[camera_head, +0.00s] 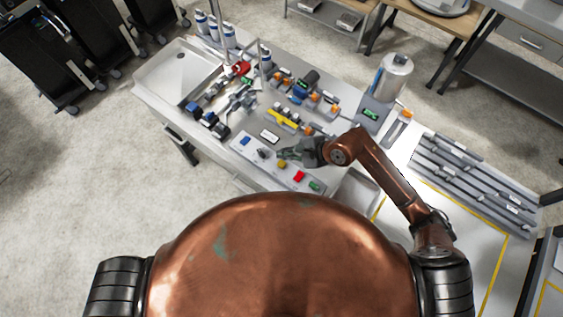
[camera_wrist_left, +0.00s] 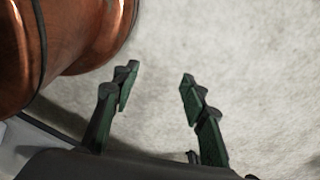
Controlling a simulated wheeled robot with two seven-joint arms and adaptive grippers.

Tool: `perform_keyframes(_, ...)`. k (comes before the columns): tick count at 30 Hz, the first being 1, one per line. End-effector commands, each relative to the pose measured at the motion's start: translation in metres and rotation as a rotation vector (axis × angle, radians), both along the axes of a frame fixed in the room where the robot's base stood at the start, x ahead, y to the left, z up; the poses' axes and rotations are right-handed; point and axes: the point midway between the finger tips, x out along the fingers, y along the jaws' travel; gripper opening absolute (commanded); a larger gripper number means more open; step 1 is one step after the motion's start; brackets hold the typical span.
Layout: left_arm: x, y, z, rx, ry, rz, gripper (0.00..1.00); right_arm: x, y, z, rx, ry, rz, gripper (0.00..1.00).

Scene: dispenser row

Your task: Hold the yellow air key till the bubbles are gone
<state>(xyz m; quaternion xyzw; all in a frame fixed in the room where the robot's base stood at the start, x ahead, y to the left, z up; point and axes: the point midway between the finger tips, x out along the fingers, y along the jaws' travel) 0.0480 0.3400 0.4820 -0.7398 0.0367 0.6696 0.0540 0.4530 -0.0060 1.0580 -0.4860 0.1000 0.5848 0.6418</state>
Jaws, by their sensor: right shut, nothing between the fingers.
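The yellow key (camera_head: 281,164) sits in a row of coloured keys on a pale panel (camera_head: 268,165) along the table's front edge. My right gripper (camera_head: 282,154) is shut and empty, its tips just above the yellow key in the picture. Whether the tips touch the key, I cannot tell. No bubbles can be made out at this size. My left gripper (camera_wrist_left: 155,85) shows only in the left wrist view, open and empty, over bare floor.
Blue (camera_head: 245,141), red (camera_head: 299,176) and green (camera_head: 314,185) keys share the panel. Behind it stand a small white label plate (camera_head: 269,136), a yellow bar (camera_head: 284,118) and valves. A sink basin (camera_head: 181,72) is at left, a metal cylinder (camera_head: 393,75) at right.

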Motion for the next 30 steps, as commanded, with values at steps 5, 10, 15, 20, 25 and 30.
perform_keyframes(5,0.0000,0.0000,-0.0003,0.000,0.000,0.000,0.40,0.0000,0.0000,-0.0006,0.000,0.000,0.000,0.00)
perform_keyframes(10,-0.0001,0.0000,-0.0003,0.000,0.000,0.000,0.36,0.0000,0.0000,-0.0006,0.000,0.000,0.000,0.00)
perform_keyframes(15,0.0000,0.0000,-0.0003,0.000,0.000,0.000,0.24,0.0000,0.0000,-0.0004,0.000,0.000,0.000,0.00)
perform_keyframes(20,0.0000,0.0000,-0.0003,0.000,0.000,0.000,0.13,0.0000,0.0000,-0.0004,0.000,0.000,0.000,0.00)
perform_keyframes(25,0.0000,0.0000,-0.0003,0.000,0.000,0.000,0.01,0.0000,0.0000,-0.0004,0.000,0.000,0.000,0.00)
perform_keyframes(30,0.0000,0.0000,-0.0003,0.000,0.000,0.000,0.00,0.0000,0.0000,-0.0004,0.000,0.000,0.000,0.00)
